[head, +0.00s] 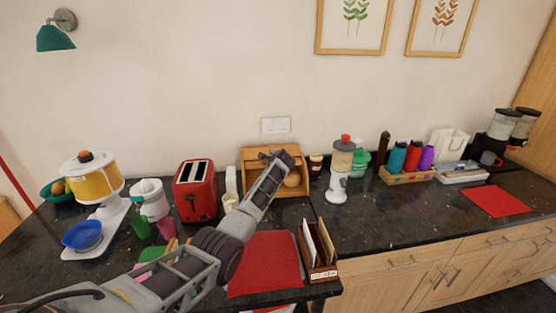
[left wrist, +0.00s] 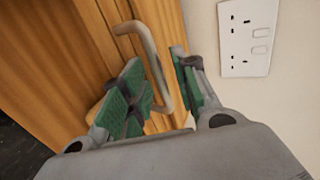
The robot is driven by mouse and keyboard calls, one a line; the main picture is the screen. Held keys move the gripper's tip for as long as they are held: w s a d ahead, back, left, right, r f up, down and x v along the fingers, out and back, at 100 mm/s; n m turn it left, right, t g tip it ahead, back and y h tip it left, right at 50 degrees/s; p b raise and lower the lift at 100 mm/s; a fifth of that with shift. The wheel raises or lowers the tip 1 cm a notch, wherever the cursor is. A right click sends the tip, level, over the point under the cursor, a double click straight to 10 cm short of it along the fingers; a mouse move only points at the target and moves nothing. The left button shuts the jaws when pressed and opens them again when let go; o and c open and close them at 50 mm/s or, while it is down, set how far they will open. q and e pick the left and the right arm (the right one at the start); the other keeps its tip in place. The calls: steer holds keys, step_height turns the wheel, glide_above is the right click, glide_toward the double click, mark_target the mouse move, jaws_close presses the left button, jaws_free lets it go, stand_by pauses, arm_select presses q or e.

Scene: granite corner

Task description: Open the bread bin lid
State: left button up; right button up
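The wooden bread bin (head: 256,155) stands on the dark counter against the back wall. A round tan shape (head: 292,180) shows at its front, and my arm hides part of the bin. How far the lid is open I cannot tell. My left gripper (head: 284,158) is in front of the bin's upper part. In the left wrist view, its green-padded fingers (left wrist: 160,90) are apart, with a pale bar handle (left wrist: 152,55) of the wooden bin (left wrist: 70,55) between them. Contact with the handle is not clear. My right gripper is not in view.
A red toaster (head: 196,190) stands left of the bin, with a small cream jug (head: 230,202) closer. A white grinder (head: 338,186) is to the right. A red mat (head: 268,265) and a letter holder (head: 318,250) lie in front. A wall socket (head: 275,125) is above.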

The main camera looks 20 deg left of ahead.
arm_select(q)
steer(key=v, duration=1.1)
steer(key=shift+r, duration=0.2)
stand_by(0.6)
steer(key=shift+s, duration=0.15)
stand_by(0.5)
